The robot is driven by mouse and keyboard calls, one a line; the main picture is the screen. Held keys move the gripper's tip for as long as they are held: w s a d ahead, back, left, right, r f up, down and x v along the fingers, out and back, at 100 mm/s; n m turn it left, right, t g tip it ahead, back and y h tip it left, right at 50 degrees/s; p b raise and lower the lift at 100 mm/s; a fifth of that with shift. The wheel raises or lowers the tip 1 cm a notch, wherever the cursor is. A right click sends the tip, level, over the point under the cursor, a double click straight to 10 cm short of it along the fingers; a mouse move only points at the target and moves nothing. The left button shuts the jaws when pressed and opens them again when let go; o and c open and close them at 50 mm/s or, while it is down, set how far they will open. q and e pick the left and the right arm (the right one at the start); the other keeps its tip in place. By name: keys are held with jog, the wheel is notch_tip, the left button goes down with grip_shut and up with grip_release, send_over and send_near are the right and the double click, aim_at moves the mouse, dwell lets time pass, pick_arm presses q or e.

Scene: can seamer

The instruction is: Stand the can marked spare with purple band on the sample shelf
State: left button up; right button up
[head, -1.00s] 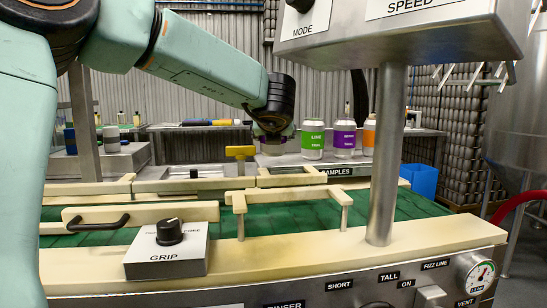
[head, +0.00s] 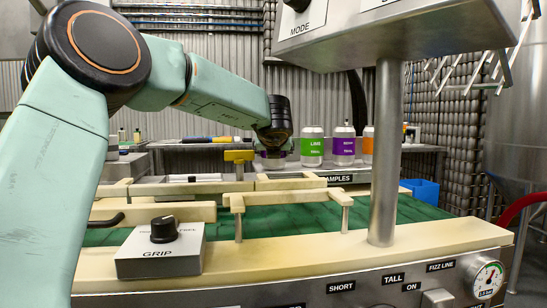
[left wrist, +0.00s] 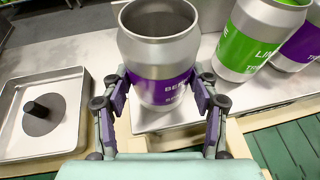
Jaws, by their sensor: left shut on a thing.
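My left gripper (left wrist: 162,98) is shut on an open-topped silver can with a purple band (left wrist: 160,62), one finger on each side. The can is upright or nearly so. Its label is only partly readable. In the head view my left gripper (head: 270,152) is left of the lime can, and the held can is mostly hidden by it. The sample shelf (head: 378,162) carries a "SAMPLES" label on its front. In the left wrist view the held can is over the shelf's front edge; I cannot tell whether its base touches. My right gripper is not in view.
A green-banded lime can (head: 312,148) stands right of the held can, followed by another purple-banded can (head: 344,147) and an orange-banded can (head: 367,145). A yellow handle (head: 239,157) and guide rails stand in front.

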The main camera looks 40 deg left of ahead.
pick_arm(q)
jog(key=shift+s+d+r, duration=0.1)
jog(key=shift+d+r, duration=0.05)
jog(key=o, duration=0.4)
jog(key=shift+f, duration=0.25)
jog(key=shift+o, duration=2.1)
jog(key=shift+r, duration=0.1)
